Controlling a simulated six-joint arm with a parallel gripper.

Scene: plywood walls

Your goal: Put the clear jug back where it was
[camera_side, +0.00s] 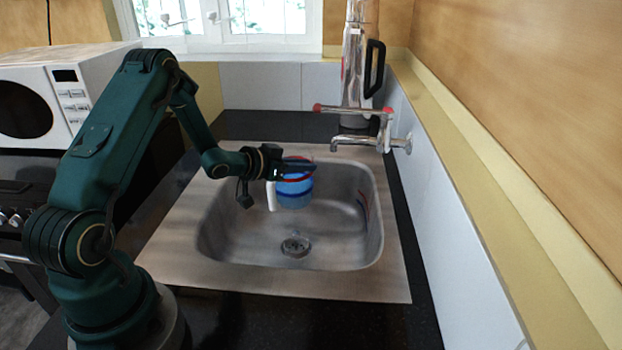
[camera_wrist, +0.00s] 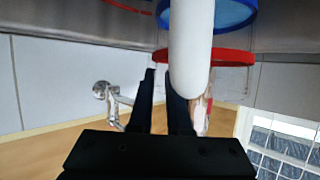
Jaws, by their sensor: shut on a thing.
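The clear jug (camera_side: 295,190) has blue and red bands and a white handle (camera_side: 271,196). In the side view it hangs roughly upright over the sink basin, and its blue part looks see-through. My gripper (camera_side: 304,166) is shut on it near the top and hides part of the rim. In the wrist view the white handle (camera_wrist: 192,45) comes down in front of the dark fingers of my gripper (camera_wrist: 163,85). A red ring (camera_wrist: 230,57) and a blue ring of the jug show beside it. The exact grip contact is partly hidden.
The steel sink (camera_side: 225,250) has a drain (camera_side: 295,247) and a bare floor. The tap (camera_side: 362,138) with red knobs is behind right. A tall metal flask (camera_side: 356,75) with a black handle stands behind it. A microwave (camera_side: 72,95) is at left; the wall (camera_side: 445,200) bounds the right.

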